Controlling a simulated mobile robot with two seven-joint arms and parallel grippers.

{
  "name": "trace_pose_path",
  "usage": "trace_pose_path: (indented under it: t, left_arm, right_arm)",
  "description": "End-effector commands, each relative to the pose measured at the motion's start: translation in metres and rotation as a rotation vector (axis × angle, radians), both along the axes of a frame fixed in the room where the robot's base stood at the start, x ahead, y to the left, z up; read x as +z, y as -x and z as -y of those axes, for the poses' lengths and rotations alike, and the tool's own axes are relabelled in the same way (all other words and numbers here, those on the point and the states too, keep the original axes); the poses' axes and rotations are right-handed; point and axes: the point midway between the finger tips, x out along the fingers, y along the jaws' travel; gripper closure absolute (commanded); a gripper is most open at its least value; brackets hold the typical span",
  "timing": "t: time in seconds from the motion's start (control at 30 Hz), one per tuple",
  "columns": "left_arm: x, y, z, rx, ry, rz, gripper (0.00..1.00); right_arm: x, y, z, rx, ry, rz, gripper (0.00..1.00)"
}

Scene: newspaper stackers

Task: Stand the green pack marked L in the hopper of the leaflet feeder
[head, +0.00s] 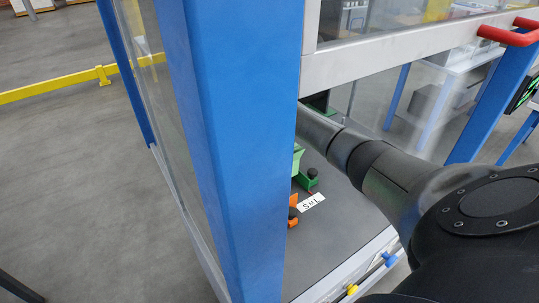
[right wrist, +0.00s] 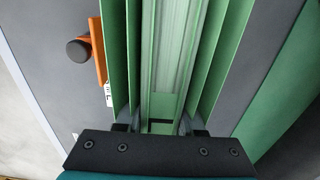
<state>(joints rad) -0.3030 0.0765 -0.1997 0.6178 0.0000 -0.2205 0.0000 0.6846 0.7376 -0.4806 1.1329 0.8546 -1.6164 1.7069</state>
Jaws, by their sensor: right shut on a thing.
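My right gripper (right wrist: 160,122) is shut on the green pack (right wrist: 172,45), whose pale, finely striped edges run between the two dark fingers in the right wrist view. Upright green plates (right wrist: 118,55) stand close on both sides of the pack and fingers; they look like the walls of the leaflet feeder's hopper. I cannot tell whether the pack touches its floor. No L shows on the pack itself. In the head view my right arm reaches in from the right, and its gripper is hidden behind the blue post. My left gripper is not in view.
An orange bracket (right wrist: 97,50) with a black knob (right wrist: 79,50) sits left of the plates. A white label (head: 312,202) with letters lies on the grey deck (head: 335,235). The thick blue post (head: 235,150) and the pale frame rail (head: 400,48) border the opening around my arm.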

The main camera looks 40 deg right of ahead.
Motion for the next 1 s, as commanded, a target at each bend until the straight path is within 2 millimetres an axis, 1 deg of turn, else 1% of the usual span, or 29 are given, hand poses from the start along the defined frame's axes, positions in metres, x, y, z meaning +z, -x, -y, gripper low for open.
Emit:
trace_pose_path:
  t: [0.2, 0.3, 0.53, 0.67, 0.7, 0.93, 0.97, 1.0]
  left_arm:
    - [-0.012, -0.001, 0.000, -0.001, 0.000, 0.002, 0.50]
    - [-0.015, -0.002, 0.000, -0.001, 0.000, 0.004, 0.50]
    - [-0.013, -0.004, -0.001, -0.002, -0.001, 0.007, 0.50]
    - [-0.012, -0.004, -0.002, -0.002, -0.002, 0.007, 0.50]
    - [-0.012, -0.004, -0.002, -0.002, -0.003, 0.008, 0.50]
    - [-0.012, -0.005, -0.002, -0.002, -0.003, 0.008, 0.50]
    - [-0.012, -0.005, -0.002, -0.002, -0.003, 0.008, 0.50]
    - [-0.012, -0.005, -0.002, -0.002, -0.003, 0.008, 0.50]
  right_arm:
    - [-0.031, 0.000, 0.000, 0.000, 0.000, -0.001, 1.00]
    - [-0.041, 0.000, 0.000, 0.001, 0.000, 0.000, 1.00]
    - [-0.039, 0.000, 0.000, 0.001, 0.000, 0.002, 1.00]
    - [-0.043, 0.000, 0.000, 0.001, 0.000, 0.001, 1.00]
    - [-0.044, 0.000, 0.000, 0.001, 0.000, -0.001, 0.62]
    - [-0.044, 0.000, 0.000, 0.001, 0.001, -0.001, 0.36]
    - [-0.044, 0.000, 0.000, 0.001, 0.001, -0.001, 0.33]
    - [-0.044, 0.000, 0.000, 0.001, 0.001, -0.001, 0.33]
